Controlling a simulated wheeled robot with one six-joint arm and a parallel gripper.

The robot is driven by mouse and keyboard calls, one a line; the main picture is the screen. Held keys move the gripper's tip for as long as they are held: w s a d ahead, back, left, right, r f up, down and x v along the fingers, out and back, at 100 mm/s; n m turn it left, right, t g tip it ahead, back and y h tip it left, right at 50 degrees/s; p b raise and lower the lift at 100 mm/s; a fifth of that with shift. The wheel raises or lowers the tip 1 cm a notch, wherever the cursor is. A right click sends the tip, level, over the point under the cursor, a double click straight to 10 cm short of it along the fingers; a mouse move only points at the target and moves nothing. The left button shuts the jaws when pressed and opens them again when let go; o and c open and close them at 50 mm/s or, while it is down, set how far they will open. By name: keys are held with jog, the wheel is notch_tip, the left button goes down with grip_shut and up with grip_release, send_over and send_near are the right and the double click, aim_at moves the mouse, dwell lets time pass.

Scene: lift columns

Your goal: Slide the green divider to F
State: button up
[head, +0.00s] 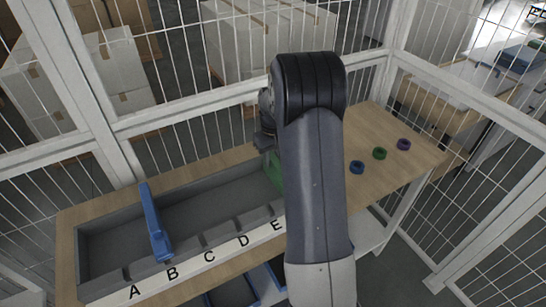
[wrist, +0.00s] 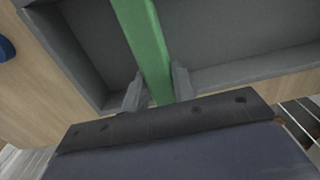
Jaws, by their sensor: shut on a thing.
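The green divider (head: 276,172) stands across the grey trough (head: 200,212), just right of the letter E. My arm hides part of it in the head view. In the wrist view the green divider (wrist: 146,42) runs between the two fingers of my gripper (wrist: 158,88), which is shut on it. Letters A to E show on the white strip (head: 190,264) along the trough's front; the letter F is not visible, and my arm covers the strip right of E. A blue divider (head: 157,228) stands across the trough near B.
Blue (head: 357,167), green (head: 380,154) and purple (head: 404,144) rings lie on the wooden table (head: 420,160) right of my arm. The trough floor between the two dividers looks clear. White mesh fencing (head: 190,98) stands behind the table.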

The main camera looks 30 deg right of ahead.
grip_shut()
jog(key=shift+d, duration=0.9)
jog(key=o, duration=1)
grip_release()
jog(key=shift+a, duration=0.1)
notch_tip(320, 180, up, 11)
jog(key=shift+f+b, duration=0.1)
jog(key=shift+b, duration=0.75)
jog(key=shift+a+f+p, duration=0.25)
jog(key=shift+f+p, duration=0.05)
jog(key=shift+f, duration=1.5)
jog(key=shift+a+f+p, duration=0.2)
jog(key=shift+f+p, duration=0.05)
jog(key=shift+f, duration=1.6)
jog(key=shift+a+f+p, duration=0.25)
jog(key=shift+f+p, duration=0.05)
jog(key=shift+f, duration=1.5)
